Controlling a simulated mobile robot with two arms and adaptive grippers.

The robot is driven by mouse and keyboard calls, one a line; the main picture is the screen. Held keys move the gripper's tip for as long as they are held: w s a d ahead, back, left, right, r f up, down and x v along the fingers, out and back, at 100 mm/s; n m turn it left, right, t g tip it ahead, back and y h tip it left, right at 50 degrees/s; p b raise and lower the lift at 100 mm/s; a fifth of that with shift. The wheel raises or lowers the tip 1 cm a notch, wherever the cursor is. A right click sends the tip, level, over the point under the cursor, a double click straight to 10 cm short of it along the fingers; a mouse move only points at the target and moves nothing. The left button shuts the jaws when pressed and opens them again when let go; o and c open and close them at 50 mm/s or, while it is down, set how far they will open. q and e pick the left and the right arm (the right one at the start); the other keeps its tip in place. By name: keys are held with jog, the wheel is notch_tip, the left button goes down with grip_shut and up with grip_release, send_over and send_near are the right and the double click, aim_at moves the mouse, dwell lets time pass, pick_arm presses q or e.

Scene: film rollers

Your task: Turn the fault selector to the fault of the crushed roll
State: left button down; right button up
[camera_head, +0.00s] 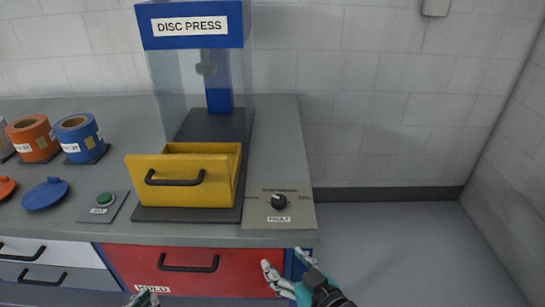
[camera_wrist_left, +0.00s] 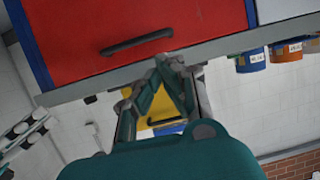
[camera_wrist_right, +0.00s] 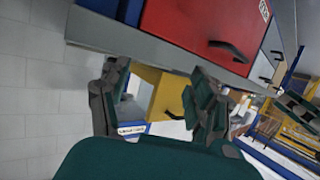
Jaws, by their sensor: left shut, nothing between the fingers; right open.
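The fault selector is a black knob (camera_head: 279,202) on a beige panel (camera_head: 255,222) at the right end of the bench. Its pointer shows light, and the words around it are too small to read. My right gripper (camera_head: 287,262) is open and empty at the bench's front edge, just below the panel, apart from the knob. It also shows open in the right wrist view (camera_wrist_right: 155,88). My left gripper (camera_head: 143,298) is at the bottom edge, in front of the red drawer. In the left wrist view (camera_wrist_left: 165,66) its fingers are shut and empty. I cannot identify a crushed roll.
The disc press (camera_head: 196,60) stands behind, with a yellow drawer (camera_head: 185,178) at its front. A green button (camera_head: 104,199), an orange roll (camera_head: 33,139) and a blue roll (camera_head: 80,138) are to the left. A red drawer (camera_head: 195,274) is in the bench front. Right of the bench is open floor.

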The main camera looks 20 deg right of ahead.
jog(key=s+r+g+p, duration=0.1)
jog(key=s+g+p, duration=0.1)
jog(key=g+p, duration=0.25)
pick_arm(q)
jog(key=s+a+f+g+y+p, duration=0.1)
jog(key=s+a+f+g+p, duration=0.2)
jog(key=s+f, duration=0.65)
jog(key=s+a+f+g+y+p, duration=0.1)
jog(key=s+f+g+p, duration=0.35)
jog(key=f, duration=0.75)
jog(key=s+a+f+g+y+p, duration=0.1)
jog(key=s+a+f+g, duration=0.3)
jog(key=s+f, duration=0.65)
pick_arm(e)
jog(key=n+g+h, duration=0.4)
jog(key=n+g, duration=0.5)
jog(key=n, duration=0.4)
send_near(280, 198)
pick_arm(q)
jog(key=s+f+g+p, duration=0.1)
jog(key=s+f, duration=0.3)
jog(key=s, duration=0.5)
jog(key=shift+a+f+p, duration=0.15)
jog(key=shift+a+p, duration=0.05)
jog(key=shift+p, duration=0.15)
pick_arm(e)
notch_tip(280, 198, down, 9)
jog(key=shift+w+d+f, duration=0.15)
jog(key=shift+w+f, duration=0.05)
jog(key=shift+c, duration=0.4)
